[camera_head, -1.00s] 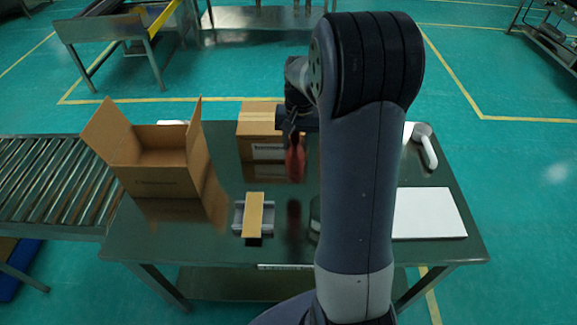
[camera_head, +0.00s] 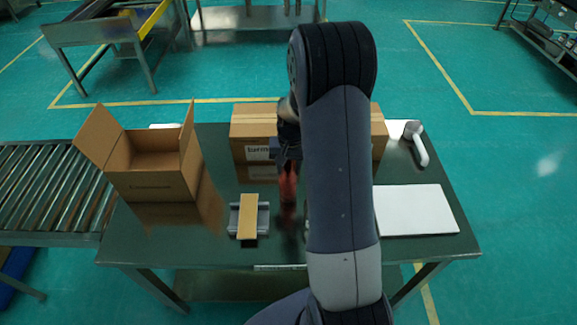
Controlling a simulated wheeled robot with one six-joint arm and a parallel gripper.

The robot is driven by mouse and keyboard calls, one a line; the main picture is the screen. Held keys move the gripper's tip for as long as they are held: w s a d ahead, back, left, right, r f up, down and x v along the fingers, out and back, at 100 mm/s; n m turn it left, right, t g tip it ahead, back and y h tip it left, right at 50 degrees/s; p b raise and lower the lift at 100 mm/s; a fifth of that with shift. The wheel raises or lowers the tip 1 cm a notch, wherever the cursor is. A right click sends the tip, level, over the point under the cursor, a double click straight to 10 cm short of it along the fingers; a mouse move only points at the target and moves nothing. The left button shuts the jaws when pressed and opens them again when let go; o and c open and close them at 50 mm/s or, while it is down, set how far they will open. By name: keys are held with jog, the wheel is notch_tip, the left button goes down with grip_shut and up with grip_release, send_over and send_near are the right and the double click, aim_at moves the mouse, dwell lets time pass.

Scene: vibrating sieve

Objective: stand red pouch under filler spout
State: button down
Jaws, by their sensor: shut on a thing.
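The red pouch (camera_head: 288,188) hangs upright below my gripper (camera_head: 287,168), which is shut on it. The pouch is over the dark table, in front of the closed cardboard box and right of the small grey holder. Its lower end is blurred against the table's reflection, so I cannot tell whether it touches the top. My arm covers the table just right of the pouch. I cannot make out a filler spout; it may be hidden behind the arm.
An open cardboard box (camera_head: 150,177) stands at the left beside the roller conveyor (camera_head: 40,190). The grey holder (camera_head: 263,219) carries a tan strip (camera_head: 248,212). A closed box (camera_head: 250,125) stands behind. A white panel (camera_head: 416,211) and a white handled object (camera_head: 418,148) are at the right.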

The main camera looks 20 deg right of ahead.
jog(key=shift+f, duration=0.15)
jog(key=c, duration=0.9)
grip_release()
